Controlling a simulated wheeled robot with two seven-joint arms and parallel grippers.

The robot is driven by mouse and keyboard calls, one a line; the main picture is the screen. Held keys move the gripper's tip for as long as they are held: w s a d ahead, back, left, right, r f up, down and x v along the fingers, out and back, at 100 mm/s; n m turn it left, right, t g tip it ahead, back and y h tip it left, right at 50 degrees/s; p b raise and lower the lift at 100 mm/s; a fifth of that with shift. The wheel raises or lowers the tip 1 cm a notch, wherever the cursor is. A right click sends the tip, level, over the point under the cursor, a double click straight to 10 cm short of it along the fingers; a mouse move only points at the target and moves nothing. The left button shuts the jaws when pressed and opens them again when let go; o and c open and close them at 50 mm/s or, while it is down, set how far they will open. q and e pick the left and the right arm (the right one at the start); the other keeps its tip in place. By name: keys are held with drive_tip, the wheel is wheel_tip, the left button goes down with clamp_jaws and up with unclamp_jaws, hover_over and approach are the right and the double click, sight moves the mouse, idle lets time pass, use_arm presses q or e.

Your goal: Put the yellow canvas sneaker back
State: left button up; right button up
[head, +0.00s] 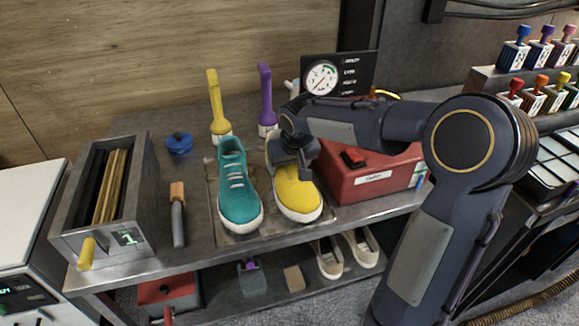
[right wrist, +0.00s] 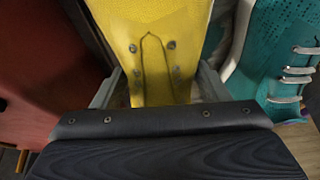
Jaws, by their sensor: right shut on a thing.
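The yellow canvas sneaker (head: 297,190) is on the metal tray (head: 240,236) on the bench, toe toward the front edge, right of the teal sneaker (head: 238,190). My right gripper (head: 293,158) reaches down over its ankle end and is shut on it. My arm hides the back of the shoe. In the right wrist view the yellow sneaker (right wrist: 150,45) lies between the fingers, with the teal sneaker (right wrist: 285,60) to the right. Whether the sole touches the tray, I cannot tell. My left gripper is not in view.
A red box (head: 375,180) with a gauge panel behind stands close right of the yellow sneaker. Yellow (head: 216,105) and purple (head: 265,98) brushes stand behind. A grey bin (head: 140,225) is at left. White shoes (head: 345,253) are on the shelf below.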

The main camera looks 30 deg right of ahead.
drive_tip(key=shift+f, duration=0.15)
drive_tip(key=shift+f, duration=0.2)
drive_tip(key=o, duration=1.2)
drive_tip(key=shift+s+r, duration=0.1)
drive_tip(key=shift+r, duration=0.45)
drive_tip(key=v, duration=1.1)
drive_tip(key=s+a+f+y, duration=0.1)
drive_tip(key=s+a+f, duration=0.2)
drive_tip(key=s, duration=0.4)
drive_tip(key=s+a+f+t+y, duration=0.1)
drive_tip(key=s+a+f+y, duration=0.1)
drive_tip(key=s, duration=0.6)
drive_tip(key=s+a+f+n+y, duration=0.1)
drive_tip(key=s+a+f, duration=0.3)
drive_tip(key=s, duration=0.3)
drive_tip(key=shift+s+a+f+y, duration=0.3)
drive_tip(key=shift+s+a+y, duration=0.1)
drive_tip(key=shift+a, duration=0.25)
